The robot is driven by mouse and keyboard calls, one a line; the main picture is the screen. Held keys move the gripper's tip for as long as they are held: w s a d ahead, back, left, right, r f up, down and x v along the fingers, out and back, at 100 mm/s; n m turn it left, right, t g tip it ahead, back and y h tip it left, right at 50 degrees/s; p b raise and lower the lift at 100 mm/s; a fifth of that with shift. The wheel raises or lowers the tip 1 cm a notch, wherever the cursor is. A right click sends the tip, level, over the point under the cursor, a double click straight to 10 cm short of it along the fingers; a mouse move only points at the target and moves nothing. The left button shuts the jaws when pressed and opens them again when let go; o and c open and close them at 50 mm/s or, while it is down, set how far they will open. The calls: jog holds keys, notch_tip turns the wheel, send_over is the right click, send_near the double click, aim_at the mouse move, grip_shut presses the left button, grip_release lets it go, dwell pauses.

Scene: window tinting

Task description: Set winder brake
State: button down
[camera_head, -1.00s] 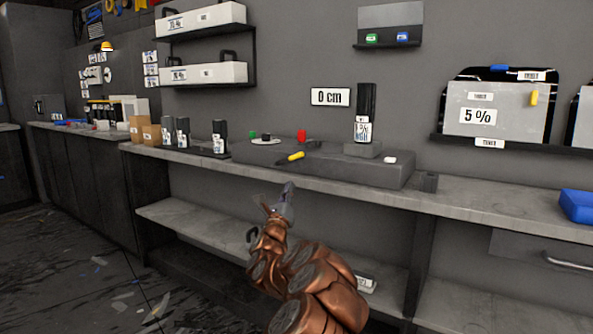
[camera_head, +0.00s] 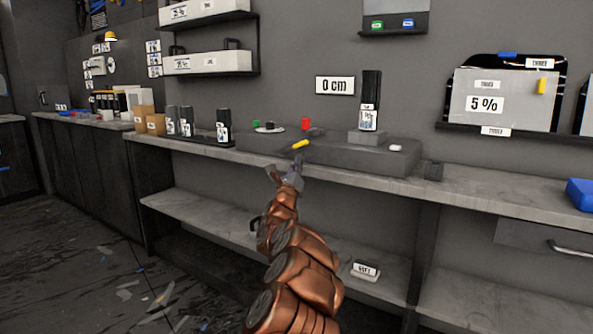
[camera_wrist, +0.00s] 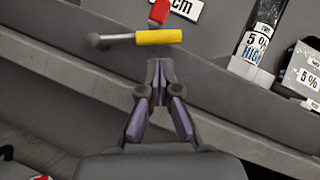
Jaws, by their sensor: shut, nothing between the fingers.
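The winder is a low grey block (camera_head: 375,160) on the bench under the "0 cm" sign (camera_head: 335,85). A lever with a yellow handle (camera_head: 301,144) sticks out at its front, and I take it for the brake. In the wrist view the yellow handle (camera_wrist: 158,37) lies just beyond my fingertips, with a grey rod and round end to its left. A red knob (camera_head: 306,123) stands behind it. A dark film roll (camera_head: 369,103) stands upright on the block. My gripper (camera_head: 287,172) is shut and empty, in front of the bench edge, apart from the handle.
A "5 %" panel (camera_head: 500,98) hangs at right. A blue object (camera_head: 580,193) lies at the right bench end. The bench front edge lies close to my gripper.

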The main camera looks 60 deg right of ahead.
aim_at(295, 146)
jog(key=shift+b+x, duration=0.35)
jog(key=shift+x, duration=1.35)
jog(key=shift+w, duration=0.1)
